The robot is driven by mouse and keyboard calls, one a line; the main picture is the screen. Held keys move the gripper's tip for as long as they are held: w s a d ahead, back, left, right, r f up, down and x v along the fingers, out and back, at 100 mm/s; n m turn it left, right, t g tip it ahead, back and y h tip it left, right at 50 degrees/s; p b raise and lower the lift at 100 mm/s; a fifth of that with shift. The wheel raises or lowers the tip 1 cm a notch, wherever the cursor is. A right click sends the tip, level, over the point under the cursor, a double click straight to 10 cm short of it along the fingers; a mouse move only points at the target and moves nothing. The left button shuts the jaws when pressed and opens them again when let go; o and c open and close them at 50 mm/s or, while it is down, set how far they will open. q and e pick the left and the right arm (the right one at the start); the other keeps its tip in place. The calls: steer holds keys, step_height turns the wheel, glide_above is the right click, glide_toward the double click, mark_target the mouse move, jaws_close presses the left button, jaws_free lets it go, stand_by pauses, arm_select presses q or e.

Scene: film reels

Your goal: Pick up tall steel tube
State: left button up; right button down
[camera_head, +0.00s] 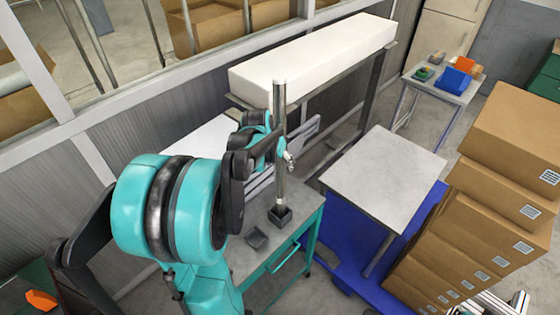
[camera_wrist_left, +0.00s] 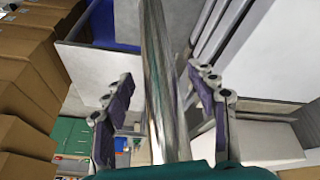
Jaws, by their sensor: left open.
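The tall steel tube (camera_head: 279,100) stands upright with its foot in a dark square holder (camera_head: 281,215) on a grey-topped teal bench (camera_head: 302,210). My left gripper (camera_head: 281,148) is at the upper half of the tube. In the left wrist view the tube (camera_wrist_left: 165,80) runs between the two spread fingers of that gripper (camera_wrist_left: 163,105), with gaps visible on both sides. The gripper is open around the tube and partly hides it in the head view. My right gripper is not in view.
A small dark piece (camera_head: 256,239) lies on the bench beside the holder. A long white block (camera_head: 315,55) rests on a stand behind. A bare grey table (camera_head: 385,175) is to the right, above a blue platform (camera_head: 350,240). Stacked cardboard boxes (camera_head: 490,200) fill the right side.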

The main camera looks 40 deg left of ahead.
arm_select(q)
steer(key=shift+x, duration=1.1)
steer(key=shift+c, duration=0.3)
jaws_close()
